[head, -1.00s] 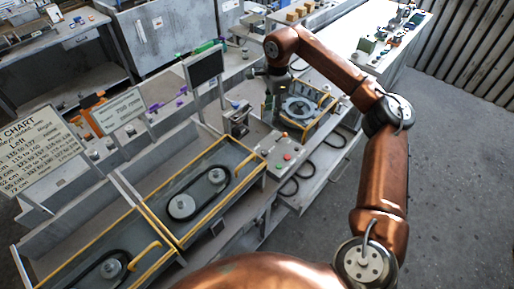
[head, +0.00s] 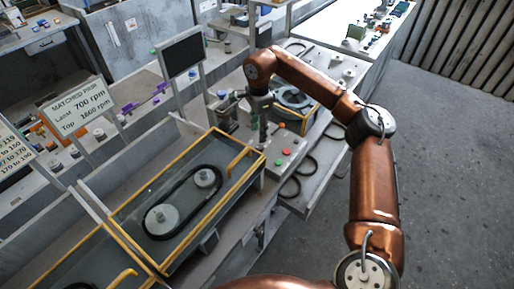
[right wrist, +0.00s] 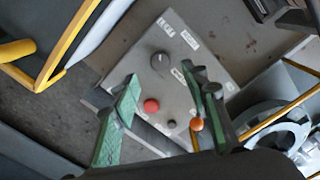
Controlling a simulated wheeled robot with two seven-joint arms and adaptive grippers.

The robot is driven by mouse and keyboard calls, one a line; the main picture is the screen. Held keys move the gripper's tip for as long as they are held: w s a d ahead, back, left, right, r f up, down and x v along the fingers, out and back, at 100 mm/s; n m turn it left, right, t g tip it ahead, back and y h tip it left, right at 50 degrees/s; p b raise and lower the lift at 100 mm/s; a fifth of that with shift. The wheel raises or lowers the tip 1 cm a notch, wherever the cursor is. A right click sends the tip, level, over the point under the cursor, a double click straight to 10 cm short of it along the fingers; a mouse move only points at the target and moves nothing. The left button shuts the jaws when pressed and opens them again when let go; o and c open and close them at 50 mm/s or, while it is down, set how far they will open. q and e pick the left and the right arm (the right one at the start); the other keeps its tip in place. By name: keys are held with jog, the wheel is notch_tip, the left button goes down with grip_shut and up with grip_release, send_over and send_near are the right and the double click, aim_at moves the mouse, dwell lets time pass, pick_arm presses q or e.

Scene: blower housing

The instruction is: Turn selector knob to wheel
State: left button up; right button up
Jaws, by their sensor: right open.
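The selector knob (right wrist: 160,61) is a dark round knob with a light pointer mark, on a grey control panel (right wrist: 205,70). Small labels stand around it, too blurred to read surely. My right gripper (right wrist: 160,90) is open and empty, with green-lined fingers pointing at the panel on either side of the knob and red button in the picture. It appears above the panel, apart from the knob. In the head view, my right gripper (head: 262,138) hangs over the left part of the panel (head: 284,146) and hides the knob. My left gripper is not in view.
The panel also carries a red button (right wrist: 151,105), a small black button (right wrist: 171,124) and an orange one (right wrist: 197,124). A yellow-edged belt tray (head: 225,190) lies to the left. A yellow-framed housing with a round wheel (head: 293,97) stands behind. A dark screen (head: 182,56) stands behind left.

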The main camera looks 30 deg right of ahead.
aim_at(259, 147)
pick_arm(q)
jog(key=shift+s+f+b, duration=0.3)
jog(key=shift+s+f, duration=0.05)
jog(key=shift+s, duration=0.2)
pick_arm(e)
notch_tip(259, 147, down, 8)
jog(key=shift+r, duration=0.2)
jog(key=shift+c, duration=0.3)
grip_shut()
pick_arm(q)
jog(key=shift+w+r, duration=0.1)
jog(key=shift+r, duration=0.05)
